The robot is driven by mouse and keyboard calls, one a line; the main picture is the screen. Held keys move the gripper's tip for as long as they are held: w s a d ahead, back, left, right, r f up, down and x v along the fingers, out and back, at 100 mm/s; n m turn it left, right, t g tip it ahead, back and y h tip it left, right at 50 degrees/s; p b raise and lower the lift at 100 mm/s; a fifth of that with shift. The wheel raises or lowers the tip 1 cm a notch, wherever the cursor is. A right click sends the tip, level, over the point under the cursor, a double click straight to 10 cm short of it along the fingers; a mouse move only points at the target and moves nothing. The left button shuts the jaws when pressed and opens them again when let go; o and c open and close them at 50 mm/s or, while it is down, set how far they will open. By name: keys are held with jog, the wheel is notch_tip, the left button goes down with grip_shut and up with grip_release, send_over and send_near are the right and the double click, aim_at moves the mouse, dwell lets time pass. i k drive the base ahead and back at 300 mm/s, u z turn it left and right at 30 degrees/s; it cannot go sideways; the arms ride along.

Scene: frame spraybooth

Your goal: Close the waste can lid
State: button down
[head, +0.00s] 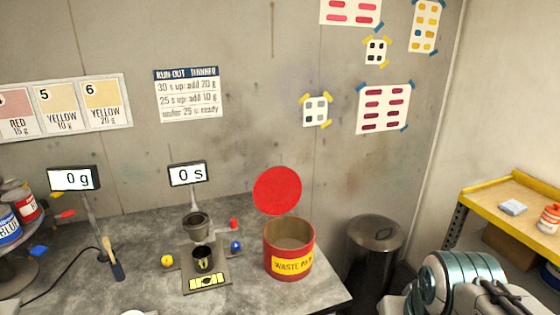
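The red waste can (288,262) with a yellow "WASTE" label stands on the grey bench, right of its middle and near the right end. Its round red lid (277,190) is open, standing up at the back of the rim with its flat face toward me. The can's mouth is uncovered and its pale inside shows. Part of my arm shows at the lower right, apart from the can. My gripper is not in view.
A viscosity cup stand (197,228) with a small dark cup (204,259) is left of the can. Small blue (236,246) and red (233,223) knobs lie between. A metal bin (374,248) stands beyond the grey bench (130,284). A yellow shelf (505,205) is at right.

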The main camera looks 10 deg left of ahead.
aim_at(278, 190)
jog(key=i, duration=0.85)
jog(key=u, duration=0.9)
